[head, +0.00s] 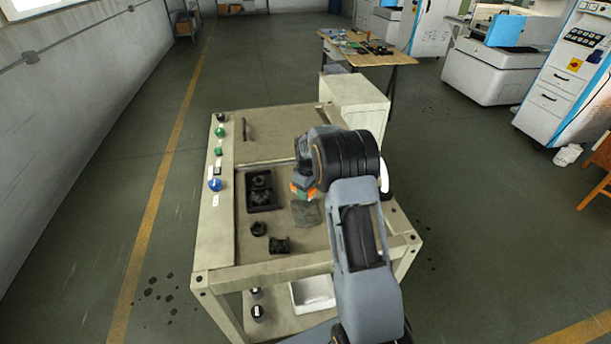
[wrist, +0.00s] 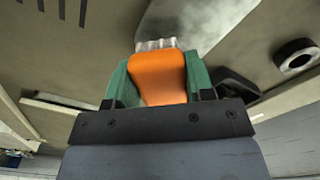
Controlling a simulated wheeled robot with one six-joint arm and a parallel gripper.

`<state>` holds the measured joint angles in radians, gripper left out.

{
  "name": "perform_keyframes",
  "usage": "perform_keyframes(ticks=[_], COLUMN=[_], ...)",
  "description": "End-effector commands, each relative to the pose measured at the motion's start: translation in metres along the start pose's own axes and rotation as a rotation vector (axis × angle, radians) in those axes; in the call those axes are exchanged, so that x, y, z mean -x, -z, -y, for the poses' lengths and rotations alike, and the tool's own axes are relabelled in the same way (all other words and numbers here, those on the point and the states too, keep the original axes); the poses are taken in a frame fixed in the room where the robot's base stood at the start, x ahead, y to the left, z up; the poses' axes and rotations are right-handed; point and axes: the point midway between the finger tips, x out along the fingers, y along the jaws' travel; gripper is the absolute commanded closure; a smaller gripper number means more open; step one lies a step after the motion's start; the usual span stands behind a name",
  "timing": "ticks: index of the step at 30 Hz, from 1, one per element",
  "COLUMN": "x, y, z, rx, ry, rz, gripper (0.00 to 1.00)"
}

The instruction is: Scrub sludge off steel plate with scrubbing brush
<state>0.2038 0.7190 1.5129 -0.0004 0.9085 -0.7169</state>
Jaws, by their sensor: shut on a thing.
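My gripper (wrist: 158,76) has green fingers and is shut on the scrubbing brush (wrist: 160,80), whose orange handle sits between them. The pale bristles show beyond the handle in the wrist view. In the head view my gripper (head: 304,188) is over the worktop, with a bit of orange showing, and the brush is mostly hidden by my arm. The grey steel plate (head: 306,215) lies flat on the worktop just below my gripper. In the wrist view the plate (wrist: 195,18) shines beyond the bristles. I cannot tell whether bristles and plate touch, or make out the sludge clearly.
The bench (head: 215,235) has green and blue buttons on its left side. A black tray of parts (head: 262,208) and small black pieces (head: 279,246) lie left of the plate. A thin dark bar (head: 244,130) lies farther back. A white bin (head: 313,293) sits on the lower shelf.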

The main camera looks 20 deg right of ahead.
Motion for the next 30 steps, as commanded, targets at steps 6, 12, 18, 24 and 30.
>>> perform_keyframes(ticks=[6, 12, 18, 24, 30], x=[0.023, 0.041, 0.053, 0.053, 0.053], y=[0.001, 0.002, 0.003, 0.003, 0.003], z=[0.001, 0.003, 0.004, 0.004, 0.004], rx=[0.002, 0.006, 0.008, 0.009, 0.009], ry=[0.000, 0.000, 0.001, 0.001, 0.001], rz=[0.000, 0.000, 0.001, 0.001, 0.001], gripper=[0.74, 0.74, 0.74, 0.74, 0.74])
